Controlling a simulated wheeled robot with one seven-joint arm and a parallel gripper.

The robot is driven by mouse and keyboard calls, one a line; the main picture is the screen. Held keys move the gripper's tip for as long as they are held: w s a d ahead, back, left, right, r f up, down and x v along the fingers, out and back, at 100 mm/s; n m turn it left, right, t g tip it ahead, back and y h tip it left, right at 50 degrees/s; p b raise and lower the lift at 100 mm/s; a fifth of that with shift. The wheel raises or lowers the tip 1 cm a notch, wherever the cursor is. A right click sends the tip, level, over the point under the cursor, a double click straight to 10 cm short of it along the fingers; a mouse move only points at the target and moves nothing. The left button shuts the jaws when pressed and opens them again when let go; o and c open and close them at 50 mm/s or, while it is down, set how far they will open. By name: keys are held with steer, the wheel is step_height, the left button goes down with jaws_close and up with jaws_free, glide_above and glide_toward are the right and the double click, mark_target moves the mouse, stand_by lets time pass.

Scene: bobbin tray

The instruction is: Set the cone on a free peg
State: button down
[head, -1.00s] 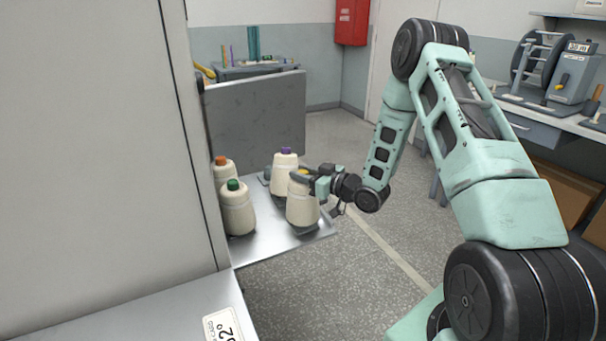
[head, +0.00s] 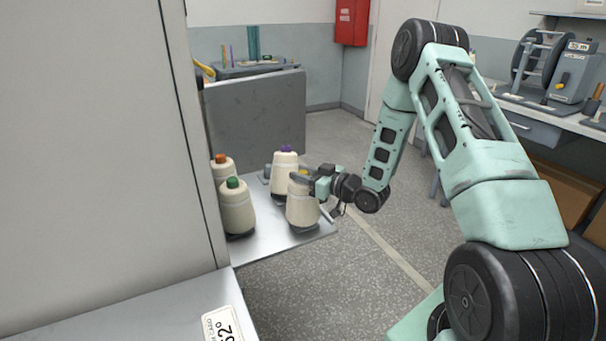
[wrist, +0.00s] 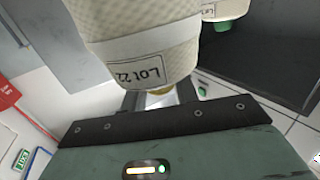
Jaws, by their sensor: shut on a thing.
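The cream yarn cone (head: 302,209) with a yellow tip stands upright at the front right of the metal tray (head: 272,238). My gripper (head: 303,177) is shut on its top, reaching in from the right. In the wrist view the cone (wrist: 140,28) fills the upper middle, with a "Lot 22" label and its yellow tip at the jaws (wrist: 158,92). A dark base shows under the cone; I cannot tell whether it is seated or just above. Cones with a purple tip (head: 285,178), a green tip (head: 237,209) and an orange tip (head: 221,172) stand on the tray.
A tall grey cabinet wall (head: 100,140) closes off the left and partly hides the tray's left side. A grey upright panel (head: 257,115) stands behind the tray. A small bluish-grey part (head: 266,172) shows left of the purple-tipped cone. Open floor (head: 330,285) lies to the right.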

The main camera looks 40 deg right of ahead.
steer(key=shift+f+b, duration=0.4)
steer(key=shift+f, duration=0.1)
steer(key=c, duration=1)
jaws_free()
steer(key=shift+s, duration=0.15)
steer(key=f+b+v, duration=0.1)
steer(key=b+v, duration=0.1)
steer(key=v, duration=1.5)
steer(key=shift+r+b, duration=0.4)
steer(key=shift+r, duration=0.05)
